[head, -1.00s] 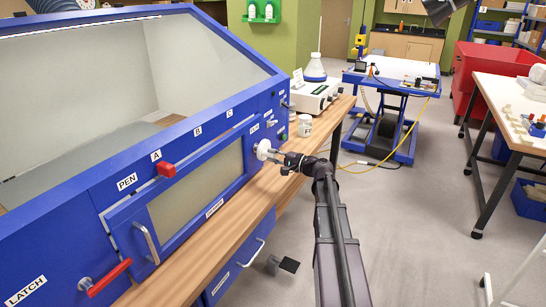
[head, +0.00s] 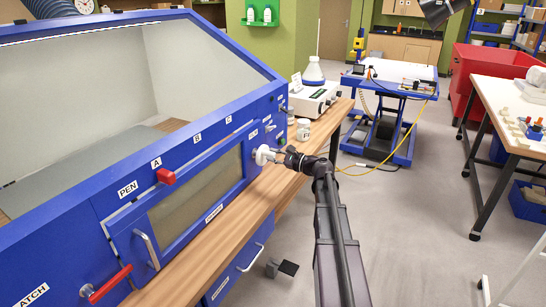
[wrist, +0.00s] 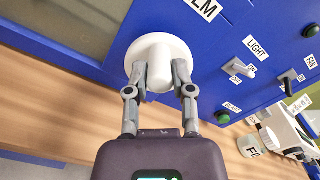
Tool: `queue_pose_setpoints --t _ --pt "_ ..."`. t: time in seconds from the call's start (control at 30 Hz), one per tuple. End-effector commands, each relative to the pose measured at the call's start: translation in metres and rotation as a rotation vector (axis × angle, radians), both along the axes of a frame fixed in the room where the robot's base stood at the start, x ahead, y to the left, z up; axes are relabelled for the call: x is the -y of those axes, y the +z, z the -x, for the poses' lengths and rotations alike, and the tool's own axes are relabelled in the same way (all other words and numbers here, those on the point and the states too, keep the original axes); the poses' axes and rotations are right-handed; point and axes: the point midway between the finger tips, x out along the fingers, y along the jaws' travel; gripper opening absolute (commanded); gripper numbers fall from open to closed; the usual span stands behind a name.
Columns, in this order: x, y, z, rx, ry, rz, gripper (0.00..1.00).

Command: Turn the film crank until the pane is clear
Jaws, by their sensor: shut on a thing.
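The film crank is a white round knob (wrist: 150,52) with a raised middle grip, on the front of the blue cabinet. It also shows in the head view (head: 262,155), at the right end of the pane (head: 200,193). The pane is a long window in a blue frame and looks dull grey-tan and hazy. My gripper (wrist: 161,76) is shut on the crank's middle grip, one finger on each side of it. In the head view my gripper (head: 273,157) reaches the crank from the right, and its fingertips are too small to make out there.
A red knob (head: 166,176), a red latch handle (head: 108,284) and a metal pull handle (head: 147,248) stick out from the cabinet front. Switches and a green button (wrist: 222,117) lie right of the crank. A wooden bench (head: 200,258) runs below.

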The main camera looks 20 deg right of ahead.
Motion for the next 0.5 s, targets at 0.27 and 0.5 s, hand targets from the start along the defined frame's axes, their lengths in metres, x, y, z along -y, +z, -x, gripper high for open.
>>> queue_pose_setpoints --t 0.27,0.5 --pt "0.0001 0.0003 -0.0005 -0.025 0.002 -0.03 0.0" --pt "0.0001 0.0002 -0.0004 -0.024 0.002 -0.029 0.0"
